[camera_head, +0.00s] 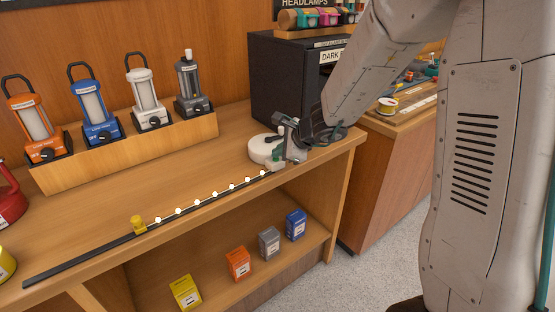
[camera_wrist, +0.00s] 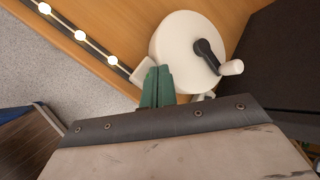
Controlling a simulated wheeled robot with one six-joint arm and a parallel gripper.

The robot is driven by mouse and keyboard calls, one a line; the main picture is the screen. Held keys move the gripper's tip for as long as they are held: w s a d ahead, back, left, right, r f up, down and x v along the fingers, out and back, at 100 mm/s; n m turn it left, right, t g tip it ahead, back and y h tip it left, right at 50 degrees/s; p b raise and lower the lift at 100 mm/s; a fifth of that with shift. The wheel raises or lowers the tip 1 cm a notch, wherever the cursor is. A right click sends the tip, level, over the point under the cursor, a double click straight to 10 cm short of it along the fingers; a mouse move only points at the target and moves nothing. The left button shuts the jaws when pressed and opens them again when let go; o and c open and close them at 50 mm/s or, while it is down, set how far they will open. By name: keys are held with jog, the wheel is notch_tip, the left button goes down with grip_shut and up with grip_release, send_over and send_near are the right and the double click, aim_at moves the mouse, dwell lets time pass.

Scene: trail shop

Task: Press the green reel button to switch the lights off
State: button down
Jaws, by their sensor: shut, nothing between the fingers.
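The white reel (camera_head: 262,148) stands on the counter near its right front corner. In the wrist view the reel (camera_wrist: 175,40) shows a dark crank with a white knob. A small white block (camera_wrist: 143,72) sits at the reel's edge, beside the black light strip. My gripper (camera_wrist: 158,70) has green fingers, closed together and empty, with their tips right at this block. In the head view my gripper (camera_head: 278,157) is low over the same spot. I cannot make out the green button apart from the green fingers. The string lights (camera_head: 214,194) glow along the strip.
Several lanterns stand on a wooden riser (camera_head: 130,155) behind the strip. A black box (camera_head: 290,80) stands close behind the reel. Small cartons lie on the shelf (camera_head: 215,288) below.

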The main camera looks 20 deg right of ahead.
aim_at(279, 161)
jog(key=shift+f, duration=0.1)
dwell(0.3)
jog(key=shift+r, duration=0.6)
jog(key=shift+r, duration=0.1)
jog(key=shift+r, duration=2.9)
